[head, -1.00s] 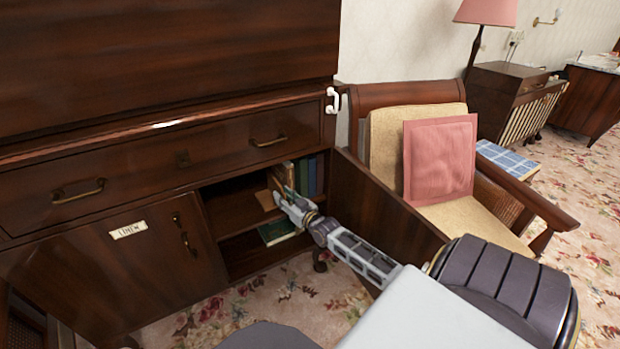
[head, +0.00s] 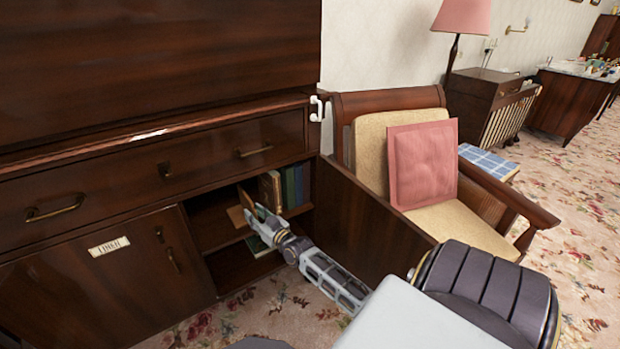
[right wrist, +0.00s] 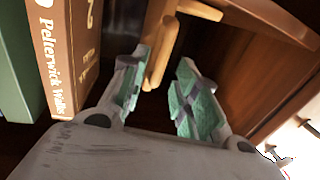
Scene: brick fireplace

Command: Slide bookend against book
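The wooden bookend (head: 236,216) is on the upper shelf of the open cabinet compartment, left of a row of upright books (head: 291,187). The nearest is a brown book (head: 268,190), with a gap between it and the bookend. The right wrist view shows the brown book (right wrist: 72,55) at left, lettered "Pelterwick Walks", and the tan bookend (right wrist: 163,45). My right gripper (head: 258,216) reaches into the compartment. In the wrist view its fingers (right wrist: 162,78) are apart, with the bookend at their tips; contact is unclear. My left gripper is out of view.
A green book (head: 257,246) lies on the lower shelf. The open cabinet door (head: 365,222) stands right of my right arm. An armchair (head: 400,112) with a pink cushion (head: 422,163) is beyond it. A drawer (head: 150,170) runs above the compartment.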

